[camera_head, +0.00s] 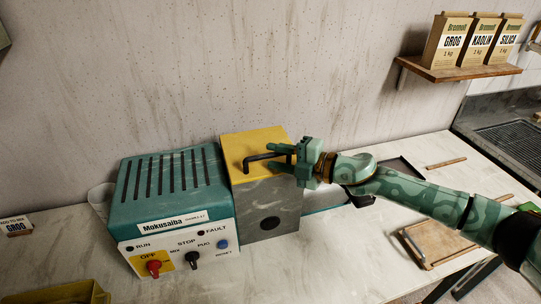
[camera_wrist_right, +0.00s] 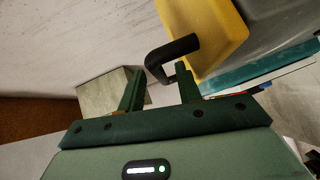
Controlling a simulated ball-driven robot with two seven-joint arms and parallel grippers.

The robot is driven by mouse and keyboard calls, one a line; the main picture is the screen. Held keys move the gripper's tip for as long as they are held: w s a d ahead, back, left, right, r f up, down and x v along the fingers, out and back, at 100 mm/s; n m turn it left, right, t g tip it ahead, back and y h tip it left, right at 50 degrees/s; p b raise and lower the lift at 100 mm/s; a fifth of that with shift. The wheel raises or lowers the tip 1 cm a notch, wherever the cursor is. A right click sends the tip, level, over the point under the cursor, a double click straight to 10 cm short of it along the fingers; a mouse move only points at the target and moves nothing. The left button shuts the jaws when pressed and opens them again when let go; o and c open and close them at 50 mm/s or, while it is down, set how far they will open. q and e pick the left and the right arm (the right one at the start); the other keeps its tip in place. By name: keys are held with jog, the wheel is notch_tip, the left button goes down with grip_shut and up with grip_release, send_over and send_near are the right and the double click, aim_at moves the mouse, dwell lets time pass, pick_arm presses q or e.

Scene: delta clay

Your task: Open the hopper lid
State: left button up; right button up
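The hopper lid (camera_head: 254,144) is yellow and lies flat and closed on the grey hopper (camera_head: 272,211). In the right wrist view the lid (camera_wrist_right: 213,40) is at upper right, and the handle (camera_wrist_right: 168,52) reaches down to the fingertips. My right gripper (camera_head: 281,156) comes in from the right at the lid's height. In the wrist view its two fingers (camera_wrist_right: 160,78) are apart, with the handle's end between or just beyond the tips. I cannot tell whether they touch it. My left gripper is not in view.
A teal Mokusaiba machine (camera_head: 170,185) with red, black and blue controls joins the hopper on the left. Grog, kaolin and silica packs stand on a wall shelf (camera_head: 462,72). A wooden board (camera_head: 437,241) lies at right. The table in front of the hopper is clear.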

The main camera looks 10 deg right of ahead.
jog(key=shift+x, duration=1.15)
jog(key=shift+c, duration=0.3)
grip_shut()
jog(key=shift+w+r+p, duration=0.1)
jog(key=shift+r+p, duration=0.4)
jog(key=shift+p, duration=0.35)
jog(key=w+a+r+m+g+h+p, duration=0.1)
jog(key=w+r+m+g+h+p, duration=0.2)
jog(key=r+p, duration=0.5)
jog(key=shift+w+r+m+g+p, duration=0.4)
jog(key=shift+w+g+p, duration=0.3)
jog(key=shift+w+p, duration=0.95)
jog(key=shift+s+p, duration=0.35)
